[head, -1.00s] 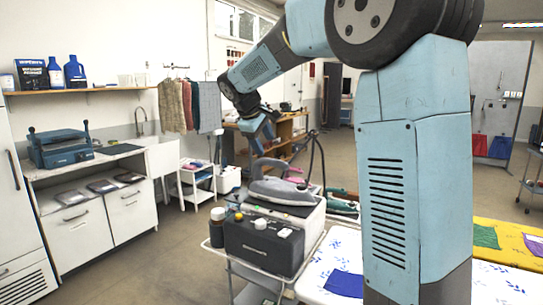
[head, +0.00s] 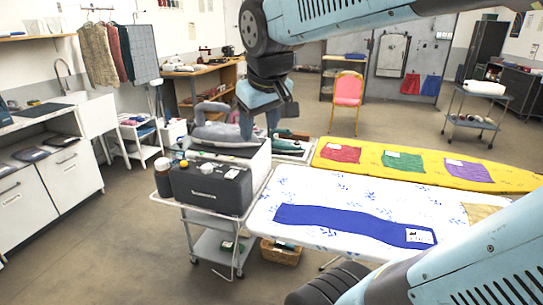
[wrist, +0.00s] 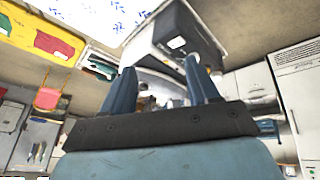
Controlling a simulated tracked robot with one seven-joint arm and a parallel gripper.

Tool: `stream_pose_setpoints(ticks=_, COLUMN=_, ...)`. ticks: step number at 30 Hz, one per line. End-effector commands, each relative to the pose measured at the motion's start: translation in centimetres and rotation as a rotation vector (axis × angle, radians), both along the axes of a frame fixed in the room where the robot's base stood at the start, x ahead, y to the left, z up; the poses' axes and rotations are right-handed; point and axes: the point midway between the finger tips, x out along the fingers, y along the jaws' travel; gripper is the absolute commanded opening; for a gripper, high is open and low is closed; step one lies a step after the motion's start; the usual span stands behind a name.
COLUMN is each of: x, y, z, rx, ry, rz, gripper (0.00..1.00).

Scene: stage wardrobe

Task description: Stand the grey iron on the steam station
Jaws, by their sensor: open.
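The grey iron (head: 222,131) lies flat, sole down, at the back of the trolley, on or just behind a white-sided unit with a dark top (head: 257,165), which looks like the steam station. I cannot tell exactly what the iron rests on. My gripper (head: 258,130) points down beside the iron's right end, its fingers apart and partly in front of it. In the wrist view both fingers (wrist: 159,88) are spread, with nothing clearly held between them; a pale, unclear shape shows beyond. The dark unit (wrist: 178,38) also shows there.
A green iron (head: 290,134) is right of my gripper. A white ironing board (head: 300,190) with blue cloth and a yellow board (head: 400,150) fill the right.

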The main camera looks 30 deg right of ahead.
Motion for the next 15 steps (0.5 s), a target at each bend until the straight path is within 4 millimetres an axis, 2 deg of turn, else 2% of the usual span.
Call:
stream_pose_setpoints(ticks=1, x=-1.6, y=0.0, z=-0.6, rx=0.026, ry=-0.012, rz=-0.026, gripper=0.60)
stream_pose_setpoints(ticks=6, x=-5.2, y=0.3, z=-2.8, rx=0.107, ry=-0.038, rz=-0.099, gripper=0.60)
stream_pose_setpoints(ticks=10, x=-6.6, y=0.9, z=-3.8, rx=0.142, ry=-0.049, rz=-0.132, gripper=0.60)
stream_pose_setpoints(ticks=15, x=-7.2, y=1.0, z=-4.2, rx=0.156, ry=-0.052, rz=-0.147, gripper=0.60)
